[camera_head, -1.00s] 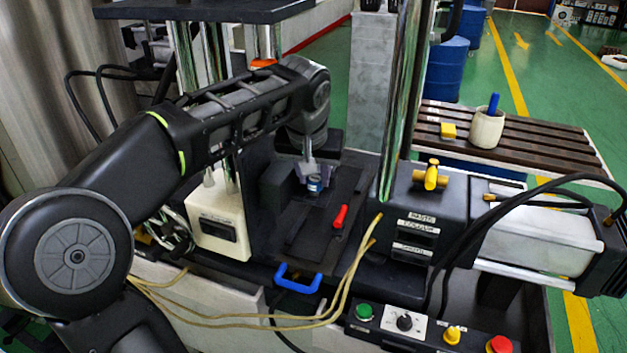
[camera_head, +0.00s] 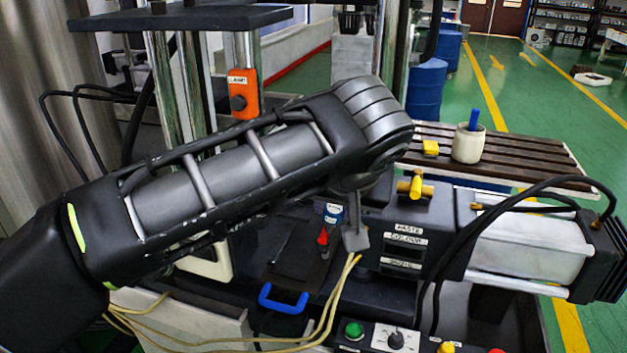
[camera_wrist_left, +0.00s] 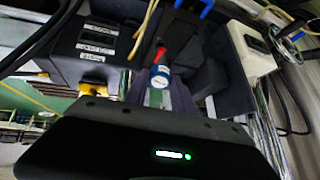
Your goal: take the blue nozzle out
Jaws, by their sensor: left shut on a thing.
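The blue nozzle (camera_head: 333,214) is a short blue cylinder with a pale marked band. My left gripper (camera_head: 347,226) is shut on it above the dark machine bed. Only part of the grey fingers shows below my wrist in the head view. In the left wrist view the nozzle (camera_wrist_left: 160,76) sits at the tips of the gripper (camera_wrist_left: 158,90), with a red lever (camera_wrist_left: 160,54) just beyond it. That red lever (camera_head: 322,240) also shows close to the nozzle in the head view; I cannot tell whether they touch. My right gripper is not in view.
A blue handle (camera_head: 283,301) is at the bed's front. Yellow hoses (camera_head: 335,300) run in front of the machine. A dark block with a yellow valve (camera_head: 416,187) stands right of the gripper. Chrome columns and an orange tagged box (camera_head: 242,93) stand behind my arm.

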